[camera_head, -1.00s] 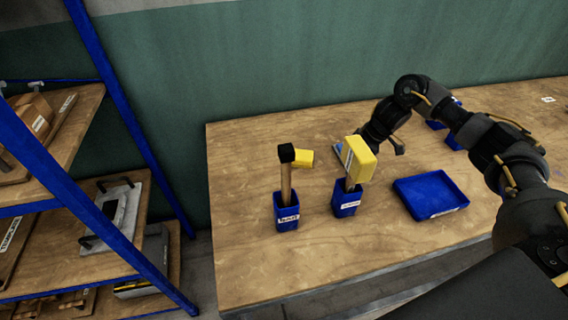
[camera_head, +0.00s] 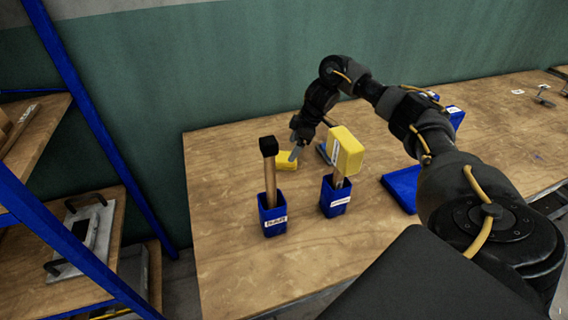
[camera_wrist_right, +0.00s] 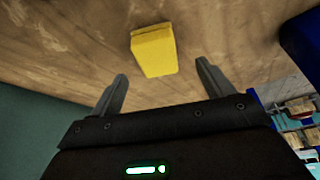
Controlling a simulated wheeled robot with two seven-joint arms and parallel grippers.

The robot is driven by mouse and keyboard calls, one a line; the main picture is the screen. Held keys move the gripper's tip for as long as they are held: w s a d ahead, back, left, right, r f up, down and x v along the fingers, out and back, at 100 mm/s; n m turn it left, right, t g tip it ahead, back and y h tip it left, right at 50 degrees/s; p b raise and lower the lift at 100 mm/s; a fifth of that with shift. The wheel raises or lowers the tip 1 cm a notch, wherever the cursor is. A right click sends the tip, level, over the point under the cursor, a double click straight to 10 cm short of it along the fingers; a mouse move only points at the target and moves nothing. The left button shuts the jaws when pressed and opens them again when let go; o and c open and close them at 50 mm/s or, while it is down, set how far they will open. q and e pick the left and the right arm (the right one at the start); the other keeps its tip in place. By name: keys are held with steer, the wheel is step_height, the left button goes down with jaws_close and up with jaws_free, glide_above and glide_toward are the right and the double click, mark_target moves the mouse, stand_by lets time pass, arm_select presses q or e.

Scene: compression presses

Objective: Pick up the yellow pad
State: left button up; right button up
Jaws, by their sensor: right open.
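The yellow pad (camera_head: 287,163) lies on the wooden table behind the two blue holders in the head view. In the right wrist view, the yellow pad (camera_wrist_right: 154,50) lies ahead of my fingertips, roughly in line with the gap between them. My right gripper (camera_head: 297,149) is open and empty, just above and beside the pad in the head view. In the right wrist view its two fingers (camera_wrist_right: 161,78) stand wide apart, and the pad is not between them. My left gripper is not in view.
A black-headed mallet (camera_head: 269,148) stands in a blue holder (camera_head: 272,217). A yellow-headed mallet (camera_head: 345,151) stands in another blue holder (camera_head: 334,198), close to my right arm. A blue tray (camera_head: 402,187) is further right. A blue-framed shelf (camera_head: 62,205) is at left.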

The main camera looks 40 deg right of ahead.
mark_target(286, 156)
steer(key=shift+w+x, duration=0.1)
steer(key=shift+x, duration=1.55)
steer(key=shift+w+x, duration=0.15)
steer(key=shift+x, duration=1.55)
steer(key=shift+d, duration=0.1)
steer(key=shift+c, duration=0.4)
steer(key=c, duration=1)
steer(key=shift+r, duration=0.15)
steer(key=shift+c, duration=0.2)
steer(key=shift+r, duration=0.35)
step_height(286, 156, up, 9)
steer(key=shift+r+p, duration=0.1)
steer(key=shift+p, duration=0.7)
